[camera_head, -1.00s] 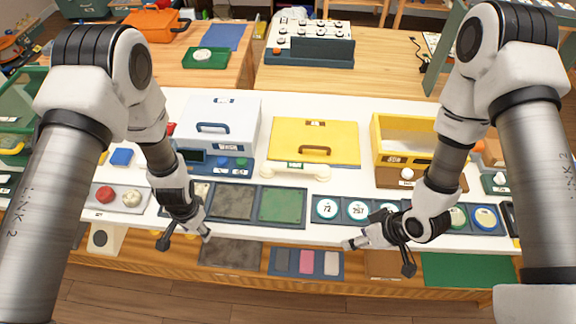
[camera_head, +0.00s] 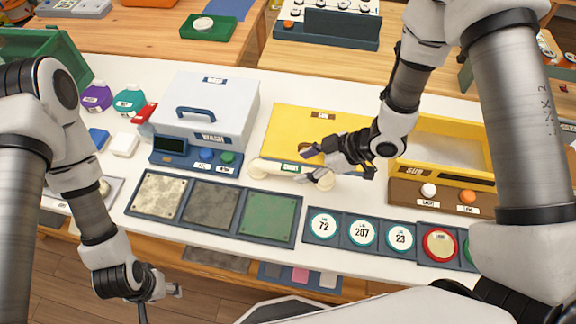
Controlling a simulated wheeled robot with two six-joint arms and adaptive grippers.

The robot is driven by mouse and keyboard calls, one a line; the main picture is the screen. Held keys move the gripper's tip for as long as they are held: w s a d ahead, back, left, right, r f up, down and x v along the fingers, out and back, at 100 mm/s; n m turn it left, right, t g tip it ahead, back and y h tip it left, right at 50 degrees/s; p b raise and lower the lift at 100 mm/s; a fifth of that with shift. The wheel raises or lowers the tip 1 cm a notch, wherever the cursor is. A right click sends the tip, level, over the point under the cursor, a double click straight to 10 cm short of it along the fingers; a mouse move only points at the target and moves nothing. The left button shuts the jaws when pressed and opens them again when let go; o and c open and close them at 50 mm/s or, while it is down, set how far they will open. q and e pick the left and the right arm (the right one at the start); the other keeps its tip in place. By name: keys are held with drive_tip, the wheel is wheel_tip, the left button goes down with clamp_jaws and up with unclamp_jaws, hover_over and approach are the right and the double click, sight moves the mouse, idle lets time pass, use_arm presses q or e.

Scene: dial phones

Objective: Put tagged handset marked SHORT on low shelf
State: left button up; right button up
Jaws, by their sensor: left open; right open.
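A cream handset (camera_head: 268,168) with a tag at its middle lies on the white counter in front of the yellow panel. The tag's word is too small to read surely. My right gripper (camera_head: 322,165) is open at the handset's right end, partly covering it; I cannot tell whether they touch. My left gripper (camera_head: 160,302) is open and empty at the lower left, in front of the counter. The low wooden shelf (camera_head: 205,277) runs below the counter's front edge, partly hidden by my arms, with a dark mat and a panel of coloured strips on it.
A white box (camera_head: 205,105) with a blue handle stands left of the yellow panel (camera_head: 285,125). A yellow bin (camera_head: 440,125) stands at right. Textured pads (camera_head: 268,215) and numbered round dials (camera_head: 362,233) line the counter's front. Bottles (camera_head: 130,100) stand at left.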

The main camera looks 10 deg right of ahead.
sight(293, 169)
drive_tip(key=x, duration=0.2)
drive_tip(key=p+x, duration=0.1)
drive_tip(key=x, duration=0.2)
drive_tip(key=shift+w+f, duration=0.25)
drive_tip(key=shift+w, duration=0.25)
drive_tip(key=shift+s+r, duration=0.1)
drive_tip(key=shift+s, duration=0.15)
drive_tip(key=c, duration=0.3)
clamp_jaws()
drive_tip(key=shift+r, duration=0.1)
